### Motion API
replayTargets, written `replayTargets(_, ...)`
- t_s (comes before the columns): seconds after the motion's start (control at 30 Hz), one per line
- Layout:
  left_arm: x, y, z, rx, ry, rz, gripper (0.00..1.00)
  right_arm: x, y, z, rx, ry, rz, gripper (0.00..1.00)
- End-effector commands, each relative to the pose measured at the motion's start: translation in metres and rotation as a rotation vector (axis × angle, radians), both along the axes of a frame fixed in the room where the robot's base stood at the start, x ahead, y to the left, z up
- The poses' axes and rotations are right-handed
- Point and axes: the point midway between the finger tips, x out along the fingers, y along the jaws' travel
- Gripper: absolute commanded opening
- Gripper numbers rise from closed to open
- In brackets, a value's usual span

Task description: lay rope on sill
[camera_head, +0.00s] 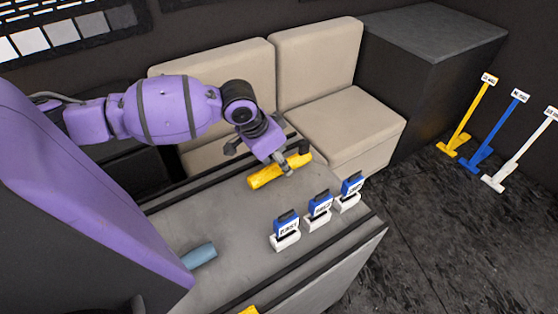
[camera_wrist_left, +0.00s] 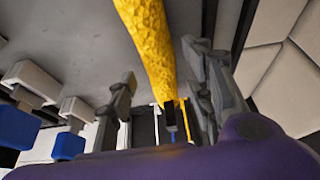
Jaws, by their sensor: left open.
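A yellow rope-like roll (camera_head: 265,178) with a black part at its right end lies on the grey table. It also shows in the left wrist view (camera_wrist_left: 150,45), running between the fingers. My left gripper (camera_head: 262,160) is open above the roll, one finger on each side of it. In the left wrist view the fingers (camera_wrist_left: 163,90) stand apart with the roll between them; I cannot tell whether either touches it. My right gripper is not in view. I cannot make out which surface is the sill.
Several blue-and-white labelled blocks, one of them here (camera_head: 319,210), stand along the table's right side. A blue-grey cylinder (camera_head: 199,256) lies at the front left. Beige seats (camera_head: 340,120) stand behind the table. Yellow, blue and white stands (camera_head: 497,130) are on the floor at right.

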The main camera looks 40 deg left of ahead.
Motion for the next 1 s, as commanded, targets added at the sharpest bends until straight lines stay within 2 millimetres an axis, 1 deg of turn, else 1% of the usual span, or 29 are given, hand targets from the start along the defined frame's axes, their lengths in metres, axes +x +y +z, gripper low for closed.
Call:
replayTargets(0.3,-0.022,0.011,0.063,0.005,-0.005,0.0,0.48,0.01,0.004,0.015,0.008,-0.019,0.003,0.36)
replayTargets(0.4,-0.03,0.014,0.082,0.003,-0.005,0.001,0.48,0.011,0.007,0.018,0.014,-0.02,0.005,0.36)
replayTargets(0.5,-0.035,0.016,0.095,0.003,-0.003,0.002,0.48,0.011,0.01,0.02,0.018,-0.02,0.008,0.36)
replayTargets(0.6,-0.039,0.017,0.104,0.001,-0.003,0.001,0.48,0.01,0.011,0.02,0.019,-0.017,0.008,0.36)
replayTargets(0.7,-0.041,0.017,0.107,0.0,0.0,0.001,0.48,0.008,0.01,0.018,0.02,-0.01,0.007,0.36)
replayTargets(1.0,-0.042,0.017,0.107,0.0,0.001,0.001,0.48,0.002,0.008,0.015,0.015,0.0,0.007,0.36)
